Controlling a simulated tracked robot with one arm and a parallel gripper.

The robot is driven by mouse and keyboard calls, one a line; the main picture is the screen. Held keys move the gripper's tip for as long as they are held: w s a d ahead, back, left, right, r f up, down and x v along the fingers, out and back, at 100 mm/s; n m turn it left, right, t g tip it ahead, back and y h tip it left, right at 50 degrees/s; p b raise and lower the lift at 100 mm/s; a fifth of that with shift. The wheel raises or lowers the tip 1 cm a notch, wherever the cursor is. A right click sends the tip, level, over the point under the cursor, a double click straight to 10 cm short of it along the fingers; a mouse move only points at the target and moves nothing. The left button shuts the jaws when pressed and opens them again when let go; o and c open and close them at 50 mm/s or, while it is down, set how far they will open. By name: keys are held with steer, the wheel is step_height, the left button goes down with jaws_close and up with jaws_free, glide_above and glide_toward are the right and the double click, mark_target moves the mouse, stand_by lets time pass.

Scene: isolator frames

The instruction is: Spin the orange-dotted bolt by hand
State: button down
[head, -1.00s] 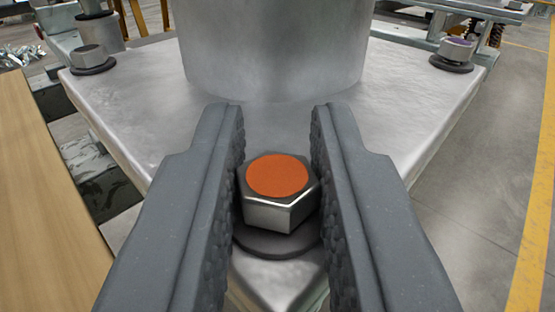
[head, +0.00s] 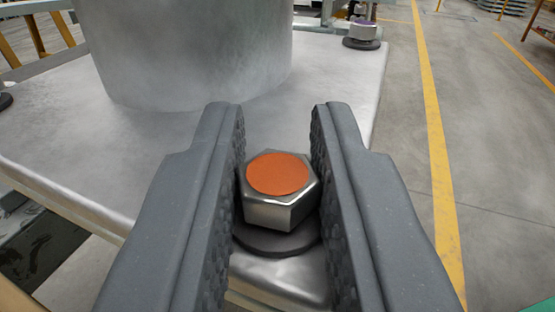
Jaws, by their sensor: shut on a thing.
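The orange-dotted bolt (head: 278,190) has a silver hex head with an orange disc on top. It stands upright on a dark round washer (head: 277,238) at the near corner of a grey metal plate (head: 330,113). My gripper (head: 278,150) is shut on the bolt head, with one dark, rough-faced finger on its left and one on its right. The inner finger faces hide parts of the head's sides and the washer's edges.
A thick grey cylinder (head: 190,50) rises from the plate behind the bolt. Open concrete floor with a yellow line (head: 435,130) lies to the right.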

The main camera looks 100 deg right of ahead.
steer(key=shift+s+d+f+m+g+y+b, duration=0.1)
steer(key=shift+m+g+y+b, duration=0.1)
steer(key=shift+m+g+b, duration=0.55)
steer(key=shift+d+f+m+g+y+b, duration=0.15)
steer(key=shift+g+b, duration=0.4)
steer(key=shift+b, duration=0.6)
steer(key=shift+a+r+g+b, duration=0.1)
steer(key=shift+r+g+b, duration=0.2)
steer(key=shift+b, duration=0.3)
steer(key=c, duration=1.3)
jaws_free()
steer(key=shift+s+m+y, duration=0.15)
steer(key=shift+m+y, duration=0.1)
steer(key=shift+m, duration=0.05)
steer(key=shift+c, duration=0.2)
steer(key=shift+a, duration=0.1)
